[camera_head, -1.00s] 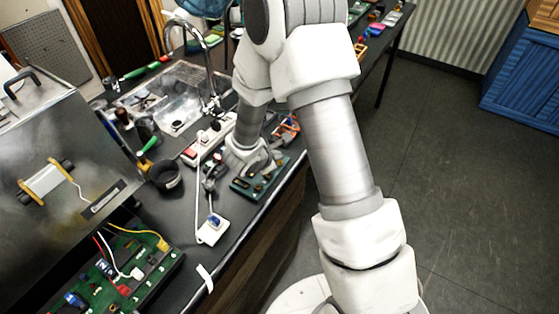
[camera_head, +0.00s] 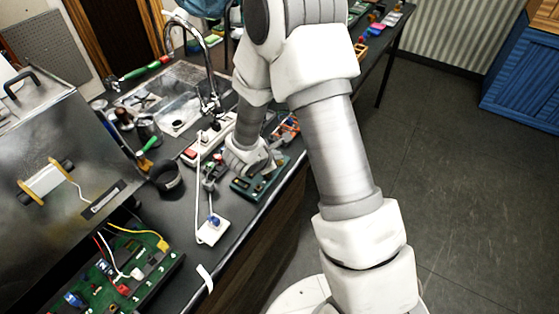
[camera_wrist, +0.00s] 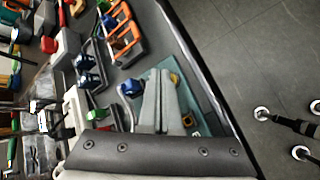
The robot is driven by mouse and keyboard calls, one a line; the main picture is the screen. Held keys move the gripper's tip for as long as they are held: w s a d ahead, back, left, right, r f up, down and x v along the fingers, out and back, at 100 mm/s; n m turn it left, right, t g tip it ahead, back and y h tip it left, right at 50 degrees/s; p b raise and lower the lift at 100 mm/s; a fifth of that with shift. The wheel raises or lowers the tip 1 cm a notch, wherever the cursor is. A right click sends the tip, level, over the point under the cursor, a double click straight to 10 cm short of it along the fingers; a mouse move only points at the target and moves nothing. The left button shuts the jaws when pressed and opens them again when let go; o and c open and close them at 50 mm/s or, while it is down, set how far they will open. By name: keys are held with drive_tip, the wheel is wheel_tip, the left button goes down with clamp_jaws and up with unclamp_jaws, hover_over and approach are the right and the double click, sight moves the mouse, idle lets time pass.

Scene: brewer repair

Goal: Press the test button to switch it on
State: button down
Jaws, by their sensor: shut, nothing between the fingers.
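A teal board (camera_head: 246,190) lies near the bench's front edge, with small parts on it. It also shows in the wrist view (camera_wrist: 150,77), with a yellow part (camera_wrist: 174,79) near the fingertips and a blue knob (camera_wrist: 130,88) to their left. My gripper (camera_wrist: 160,73) is shut and empty, its fingers over the board. In the head view my gripper (camera_head: 264,171) is at the board, partly hidden by its own wrist. I cannot tell whether the fingertips touch anything. I cannot tell which part is the test button.
A white power strip (camera_head: 208,139) lies behind the board. A white box with a blue knob (camera_head: 213,228) stands nearer, on a cable. A black cup (camera_head: 167,180), a large metal housing (camera_head: 60,190) and a green circuit board (camera_head: 138,287) are to the left. Open floor is to the right.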

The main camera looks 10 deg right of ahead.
drive_tip(key=shift+f+b, duration=0.25)
drive_tip(key=shift+b, duration=0.05)
drive_tip(key=shift+f+b, duration=0.3)
drive_tip(key=shift+b, duration=0.3)
drive_tip(key=shift+r, duration=0.5)
drive_tip(key=shift+r+p, duration=1.35)
drive_tip(key=shift+r, duration=1.65)
